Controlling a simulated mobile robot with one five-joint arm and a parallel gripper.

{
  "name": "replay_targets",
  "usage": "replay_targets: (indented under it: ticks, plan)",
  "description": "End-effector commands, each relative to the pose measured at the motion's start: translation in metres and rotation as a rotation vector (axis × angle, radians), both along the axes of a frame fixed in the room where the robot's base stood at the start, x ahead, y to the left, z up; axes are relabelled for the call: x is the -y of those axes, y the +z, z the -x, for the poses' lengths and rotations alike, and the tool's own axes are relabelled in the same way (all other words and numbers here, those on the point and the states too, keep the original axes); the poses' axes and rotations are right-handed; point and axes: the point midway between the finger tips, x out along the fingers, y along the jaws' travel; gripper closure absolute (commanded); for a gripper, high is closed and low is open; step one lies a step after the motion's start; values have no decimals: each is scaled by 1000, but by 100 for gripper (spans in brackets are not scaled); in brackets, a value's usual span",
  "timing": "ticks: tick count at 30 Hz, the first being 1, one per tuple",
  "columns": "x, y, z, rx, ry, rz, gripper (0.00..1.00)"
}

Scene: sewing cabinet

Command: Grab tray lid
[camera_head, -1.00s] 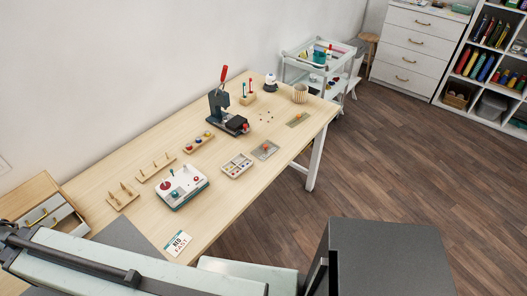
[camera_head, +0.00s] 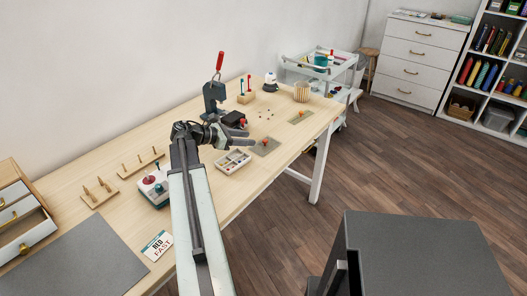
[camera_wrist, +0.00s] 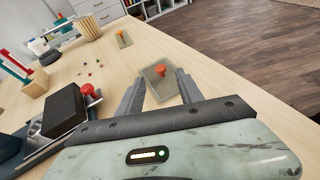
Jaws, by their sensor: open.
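A flat grey tray lid with an orange-red knob (camera_head: 266,149) lies on the wooden table beside the compartment tray (camera_head: 222,168). In the wrist view this lid (camera_wrist: 151,91) shows between and beyond my fingertips, its knob in the gap. A second similar lid (camera_head: 305,115) lies farther along the table; it also shows in the wrist view (camera_wrist: 124,42). My gripper (camera_wrist: 160,75) is open and empty, with its fingers pointing toward the nearer lid. In the head view my gripper (camera_head: 248,140) is above the table, left of that lid.
A black press with a red handle (camera_head: 214,97) stands close behind my gripper. Peg boards (camera_head: 98,194) and a white-and-teal box (camera_head: 152,188) lie to the left. A woven cup (camera_head: 301,92) stands at the back. The table's front edge is near the lids.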

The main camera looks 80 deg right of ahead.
Motion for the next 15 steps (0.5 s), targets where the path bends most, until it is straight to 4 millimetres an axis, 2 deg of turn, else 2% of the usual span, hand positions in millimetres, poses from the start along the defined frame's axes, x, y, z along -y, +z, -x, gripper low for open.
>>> replay_targets:
  ticks: [6, 11, 15]
  plan:
    - [12, -11, 17, 2, 1, 1, 56]
    - [14, -12, 21, 2, 1, 1, 56]
    - [24, -25, 35, 1, 1, 0, 56]
